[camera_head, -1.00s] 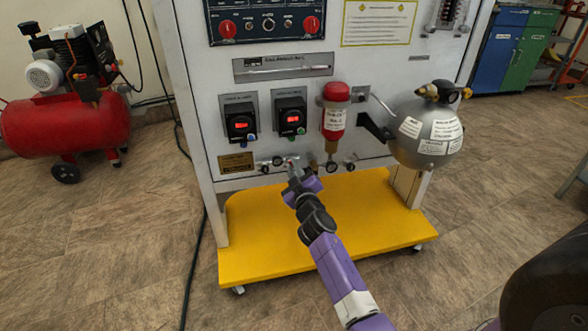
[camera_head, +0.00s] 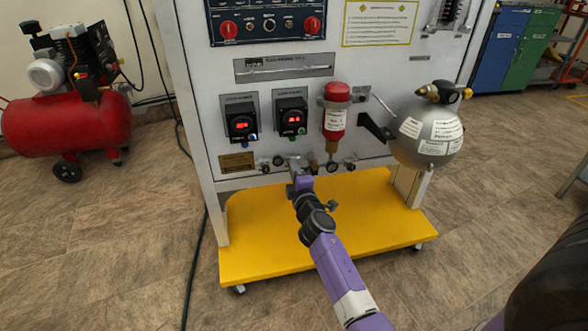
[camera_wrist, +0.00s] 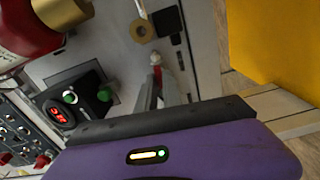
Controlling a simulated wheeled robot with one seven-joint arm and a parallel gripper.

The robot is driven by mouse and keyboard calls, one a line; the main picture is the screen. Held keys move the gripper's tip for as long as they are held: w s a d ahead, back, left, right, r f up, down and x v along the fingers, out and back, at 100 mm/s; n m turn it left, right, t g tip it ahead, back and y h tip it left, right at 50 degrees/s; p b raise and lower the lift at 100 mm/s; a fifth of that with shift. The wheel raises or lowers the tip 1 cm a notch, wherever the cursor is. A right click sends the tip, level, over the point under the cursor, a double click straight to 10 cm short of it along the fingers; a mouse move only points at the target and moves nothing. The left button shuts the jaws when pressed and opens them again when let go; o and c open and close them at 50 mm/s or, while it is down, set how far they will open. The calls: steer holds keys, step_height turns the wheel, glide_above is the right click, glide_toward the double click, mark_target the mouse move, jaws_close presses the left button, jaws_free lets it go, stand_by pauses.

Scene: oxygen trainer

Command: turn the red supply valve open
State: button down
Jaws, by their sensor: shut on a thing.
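The trainer panel (camera_head: 215,110) stands upright on a yellow wheeled base (camera_head: 262,245). My gripper (camera_head: 296,166) reaches the row of small valves along the panel's lower edge. In the wrist view, its narrow grey fingers (camera_wrist: 157,88) close around a small red-and-white piece (camera_wrist: 156,60), which I take as the red supply valve's handle. Only its end shows past the fingers. In the head view my gripper hides this valve, so its angle is hard to tell.
A grey round tank (camera_head: 428,138) sticks out at right. A red compressor (camera_head: 65,125) stands at left. Floor around the base is mostly clear.

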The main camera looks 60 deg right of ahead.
steer(key=shift+f+n, duration=0.1)
steer(key=shift+n, duration=0.5)
steer(key=c, duration=1.5)
jaws_free()
steer(key=v, duration=0.8)
steer(key=shift+w, duration=0.1)
